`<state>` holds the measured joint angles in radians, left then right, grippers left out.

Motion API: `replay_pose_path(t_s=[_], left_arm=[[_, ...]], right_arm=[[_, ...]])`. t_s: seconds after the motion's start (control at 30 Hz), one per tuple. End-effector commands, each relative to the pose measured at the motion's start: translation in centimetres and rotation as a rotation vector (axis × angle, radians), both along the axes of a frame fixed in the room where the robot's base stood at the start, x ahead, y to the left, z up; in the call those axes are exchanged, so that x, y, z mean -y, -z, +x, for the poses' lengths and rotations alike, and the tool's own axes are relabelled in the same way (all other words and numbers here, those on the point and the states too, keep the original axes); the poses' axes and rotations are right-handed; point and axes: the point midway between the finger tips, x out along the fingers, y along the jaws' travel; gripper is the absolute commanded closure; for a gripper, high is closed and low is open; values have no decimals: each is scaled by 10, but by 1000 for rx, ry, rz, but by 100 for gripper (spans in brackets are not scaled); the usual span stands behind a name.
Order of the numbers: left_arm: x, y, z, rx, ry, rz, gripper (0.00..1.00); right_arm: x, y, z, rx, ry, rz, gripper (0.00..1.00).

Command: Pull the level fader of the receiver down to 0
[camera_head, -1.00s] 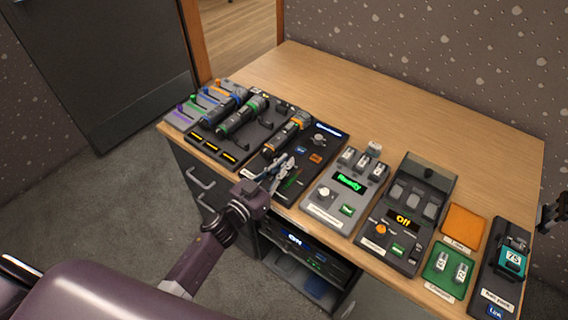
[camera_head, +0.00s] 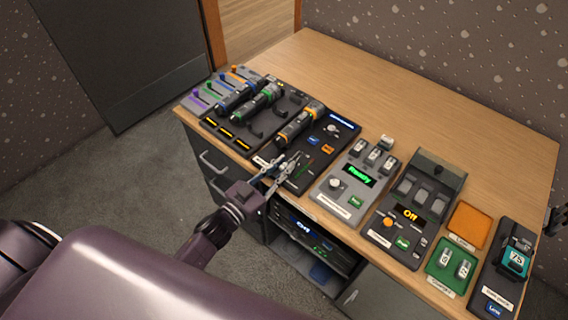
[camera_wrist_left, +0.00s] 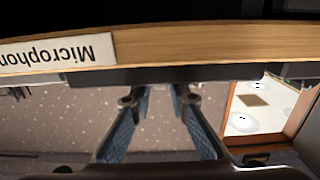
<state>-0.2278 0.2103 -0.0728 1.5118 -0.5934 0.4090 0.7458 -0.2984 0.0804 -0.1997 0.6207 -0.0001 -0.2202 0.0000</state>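A black panel (camera_head: 322,147) with a blue display, a round knob and small blue and orange buttons stands on the desk. A rack unit (camera_head: 301,229) with a lit display sits in the open shelf below. No readable label tells me which is the receiver, and I cannot make out its level fader or setting. My left gripper (camera_head: 282,168) is at the desk's front edge, by the black panel's near end. In the left wrist view its blue-padded fingers (camera_wrist_left: 160,98) are apart and nothing shows between them. A dark part at the right edge (camera_head: 556,220) may be my right gripper.
A fader board (camera_head: 211,95) with coloured knobs and a dock with several microphones (camera_head: 258,104) stand at left. A grey box reading "Ready" (camera_head: 357,180) and a dark box reading "Off" (camera_head: 408,218) stand to the right. The back of the desk (camera_head: 400,95) is clear.

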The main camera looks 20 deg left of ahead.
Motion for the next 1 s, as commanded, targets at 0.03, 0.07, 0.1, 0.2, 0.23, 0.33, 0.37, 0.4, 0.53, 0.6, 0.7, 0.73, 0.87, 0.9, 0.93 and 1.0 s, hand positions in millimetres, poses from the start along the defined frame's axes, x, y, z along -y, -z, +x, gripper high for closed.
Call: replay_pose_path(t_s=[0.03,0.07,0.1,0.2,0.23,0.33,0.37,0.4,0.53,0.6,0.7,0.73,0.87,0.9,0.93,1.0], left_arm=[[0,-1,0,1,0,0,83],[0,-1,1,2,0,-1,83],[0,-1,1,2,0,-1,83],[0,-1,1,3,0,-1,83],[0,-1,0,2,0,-1,83],[-3,-1,-7,2,0,-1,83],[-4,-1,-10,2,0,-1,83],[-6,-1,-16,1,0,-1,83],[-15,0,-42,-2,0,0,83],[-21,0,-57,-1,0,-1,83],[-28,0,-76,-1,0,-1,83],[-30,0,-82,-1,0,-1,83],[-36,-1,-100,0,0,-1,83],[-38,-1,-104,0,-1,-1,83],[-39,-1,-107,1,-1,0,83],[-41,-1,-111,2,-1,0,83]], right_arm=[[-1,0,0,0,0,1,60],[-1,0,0,0,1,1,60],[-1,0,-1,0,1,2,60],[-1,0,-2,-3,1,1,60],[-1,0,-3,-3,0,1,60],[0,0,-3,-3,0,0,60],[0,0,-2,-3,0,0,60],[0,0,-2,-3,0,0,60],[0,0,-2,-2,0,1,60],[0,0,-2,-2,0,1,60],[0,0,-2,-2,0,1,60],[0,0,-2,-2,0,1,60],[0,0,-2,-2,0,1,60],[0,0,-2,-2,0,1,60],[0,0,-2,-2,0,1,60],[0,0,-2,-2,0,1,60]])
